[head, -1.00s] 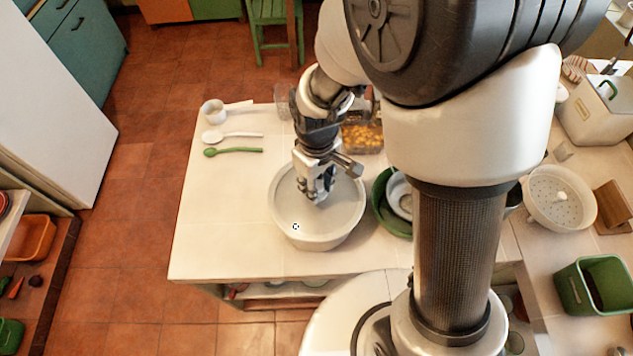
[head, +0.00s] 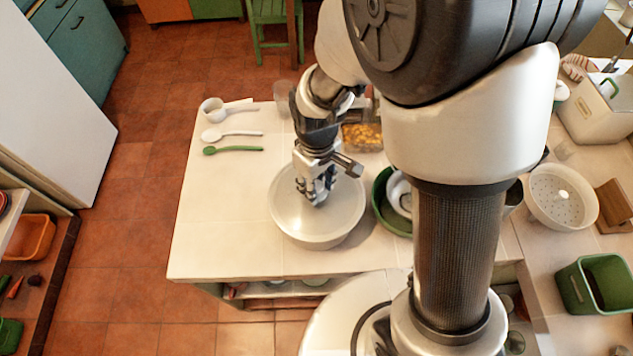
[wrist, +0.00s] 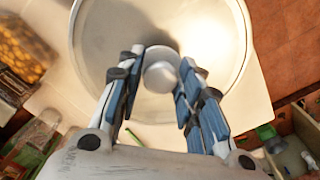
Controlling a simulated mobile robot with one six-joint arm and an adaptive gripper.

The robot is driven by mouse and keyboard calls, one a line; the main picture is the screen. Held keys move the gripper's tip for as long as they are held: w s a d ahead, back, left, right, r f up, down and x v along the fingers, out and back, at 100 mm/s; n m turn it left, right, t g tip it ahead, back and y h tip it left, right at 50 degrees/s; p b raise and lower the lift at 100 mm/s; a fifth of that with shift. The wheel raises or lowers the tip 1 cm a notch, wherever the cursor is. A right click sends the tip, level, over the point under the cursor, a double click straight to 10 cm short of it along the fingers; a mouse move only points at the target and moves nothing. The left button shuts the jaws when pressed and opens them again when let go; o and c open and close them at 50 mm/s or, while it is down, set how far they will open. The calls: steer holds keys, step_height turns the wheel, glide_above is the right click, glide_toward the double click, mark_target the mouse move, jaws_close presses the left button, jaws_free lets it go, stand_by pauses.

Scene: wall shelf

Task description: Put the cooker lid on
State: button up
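A round, pale metallic lid (head: 340,215) with a raised rim lies near the front of the white counter. From the head view I cannot tell whether anything is under it. It fills the top of the wrist view (wrist: 205,35), with a round knob (wrist: 160,76) at its middle. My gripper (head: 318,194) points down over the lid's centre. In the wrist view my gripper (wrist: 160,68) has one blue-padded finger on each side of the knob, very close to it. Whether the pads touch the knob is not clear. I cannot pick out a separate cooker with certainty.
A green bowl (head: 380,212) with smaller dishes stands close to the lid's right. A glass container of yellow food (head: 362,136) is behind. A measuring cup (head: 213,108), white spoon (head: 230,134) and green spoon (head: 232,150) lie back left. The counter's left (head: 215,220) is clear.

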steer(key=o, duration=0.3)
steer(key=shift+o, duration=0.2)
step_height(320, 180, up, 12)
stand_by(0.5)
steer(key=shift+d, duration=0.1)
stand_by(0.6)
steer(key=s+d+r+m+t+b, duration=0.2)
steer(key=s+d+m+t+b, duration=0.2)
steer(key=s+d+m+b, duration=0.4)
steer(key=s+d, duration=0.2)
steer(key=s, duration=0.3)
steer(key=shift+s+d+r+t, duration=0.15)
steer(key=shift+s+d+t, duration=0.1)
steer(key=shift+d+t, duration=0.1)
